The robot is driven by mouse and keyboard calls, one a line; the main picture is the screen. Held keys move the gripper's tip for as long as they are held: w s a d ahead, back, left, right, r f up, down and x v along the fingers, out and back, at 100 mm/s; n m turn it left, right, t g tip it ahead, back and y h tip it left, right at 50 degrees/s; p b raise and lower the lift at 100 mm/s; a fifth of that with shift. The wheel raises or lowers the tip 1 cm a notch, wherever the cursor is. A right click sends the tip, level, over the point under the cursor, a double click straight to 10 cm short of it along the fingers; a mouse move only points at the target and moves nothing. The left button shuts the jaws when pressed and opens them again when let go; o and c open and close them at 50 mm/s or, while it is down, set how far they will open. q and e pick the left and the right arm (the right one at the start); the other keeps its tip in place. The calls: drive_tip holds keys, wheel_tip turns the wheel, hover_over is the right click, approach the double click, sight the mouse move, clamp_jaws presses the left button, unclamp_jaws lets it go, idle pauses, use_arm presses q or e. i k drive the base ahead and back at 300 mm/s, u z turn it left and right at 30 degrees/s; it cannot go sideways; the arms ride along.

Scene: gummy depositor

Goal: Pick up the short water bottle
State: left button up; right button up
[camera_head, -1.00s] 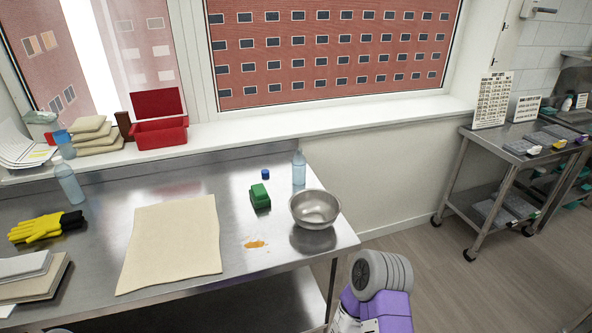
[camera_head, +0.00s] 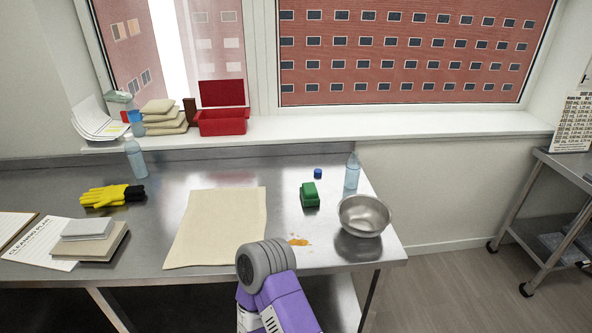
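Two clear pale-blue water bottles stand upright on the steel table. One bottle (camera_head: 135,160) is at the back left, close to the wall below the sill. The other bottle (camera_head: 352,172) is at the back right, behind the metal bowl. They look similar in size, and I cannot tell surely which is the short one. Part of one of my arms, purple with a grey ribbed joint, rises at the bottom centre in front of the table edge. Neither of my grippers is in view.
The steel table (camera_head: 165,225) also holds yellow-black gloves (camera_head: 112,196), a beige cloth (camera_head: 218,228), a green block (camera_head: 310,196), a blue cap (camera_head: 318,173), a metal bowl (camera_head: 364,215) and an orange spill (camera_head: 299,242). A red box (camera_head: 221,122) sits on the sill. A cart (camera_head: 562,166) stands right.

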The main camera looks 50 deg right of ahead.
sight(353, 165)
drive_tip(key=u, duration=0.1)
drive_tip(key=k, duration=1)
drive_tip(key=z, duration=0.95)
drive_tip(key=i, duration=0.35)
drive_tip(key=z, duration=0.1)
